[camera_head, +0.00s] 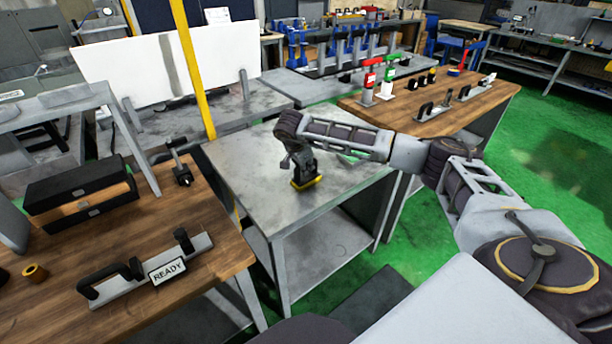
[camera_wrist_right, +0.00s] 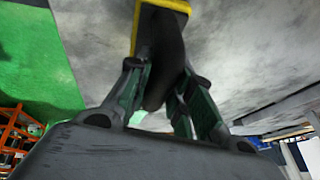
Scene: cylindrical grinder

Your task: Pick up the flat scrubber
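The flat scrubber has a black body and a yellow edge. It shows at the front middle of the grey metal table (camera_head: 250,165) in the head view, at its yellow base (camera_head: 307,184). My right gripper (camera_head: 301,164) is directly above it, pointing down. In the right wrist view, the scrubber's black curved handle (camera_wrist_right: 165,62) stands between the two fingers of my right gripper (camera_wrist_right: 163,80), which look closed against its sides. The yellow-edged base lies past the fingertips, close to the grey tabletop; any gap is not clear. My left gripper is not in view.
A wooden bench (camera_head: 215,275) at the left holds a black case (camera_head: 80,190), a bracket with a READY sign (camera_head: 167,270) and a small brass ring (camera_head: 35,273). Another wooden bench (camera_head: 490,95) with tools stands behind right. A yellow post (camera_head: 193,70) rises behind the metal table.

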